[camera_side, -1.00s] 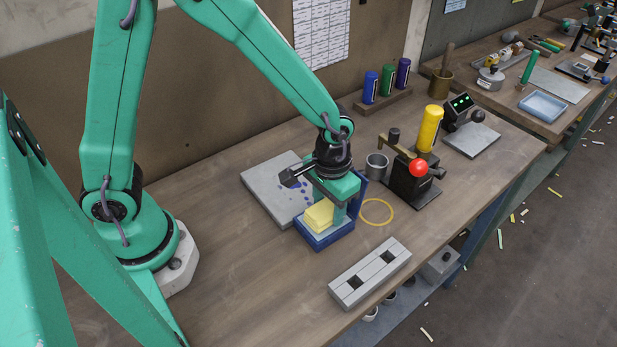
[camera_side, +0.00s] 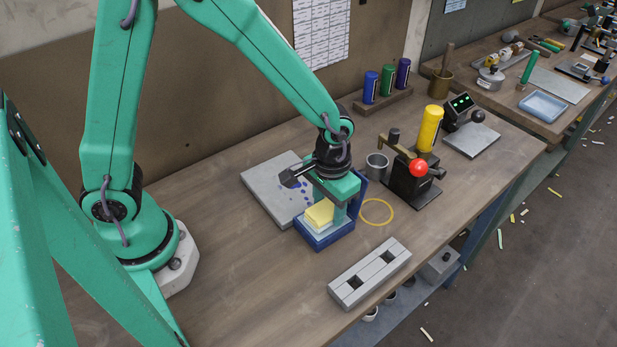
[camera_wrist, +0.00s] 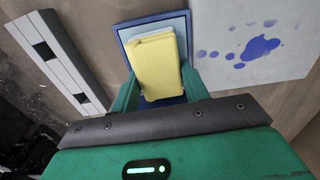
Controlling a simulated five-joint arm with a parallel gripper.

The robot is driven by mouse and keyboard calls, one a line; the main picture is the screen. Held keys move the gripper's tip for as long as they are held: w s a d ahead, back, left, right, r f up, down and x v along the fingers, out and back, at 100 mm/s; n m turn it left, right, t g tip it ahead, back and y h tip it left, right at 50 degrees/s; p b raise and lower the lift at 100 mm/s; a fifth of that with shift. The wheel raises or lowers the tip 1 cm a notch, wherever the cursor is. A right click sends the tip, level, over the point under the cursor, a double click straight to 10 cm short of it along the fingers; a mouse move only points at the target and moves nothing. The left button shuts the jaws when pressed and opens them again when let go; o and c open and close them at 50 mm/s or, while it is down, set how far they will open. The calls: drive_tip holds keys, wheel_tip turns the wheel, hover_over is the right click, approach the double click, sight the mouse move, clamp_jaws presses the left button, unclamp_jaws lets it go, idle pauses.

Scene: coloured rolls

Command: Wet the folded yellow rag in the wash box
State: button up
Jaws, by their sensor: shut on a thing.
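The folded yellow rag (camera_side: 319,213) is between the fingers of my gripper (camera_side: 332,210), low over the blue wash box (camera_side: 326,242). The rag also shows in the wrist view (camera_wrist: 156,66), with a green finger on each side, against the wash box (camera_wrist: 124,36). My gripper (camera_wrist: 158,92) is shut on the rag. The rag's underside is hidden, so I cannot tell how deep it sits in the box. The box has a pale blue inside and a raised blue back part (camera_side: 361,190).
A grey plate with blue spots (camera_side: 268,190) lies left of the box. A yellow ring (camera_side: 377,212) and a grey slotted block (camera_side: 370,272) lie to its right and front. A metal cup (camera_side: 376,165) and a black device with a red ball (camera_side: 418,168) stand behind right.

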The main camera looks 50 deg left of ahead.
sight(329, 206)
idle(0.4)
drive_tip(key=shift+r, duration=3.5)
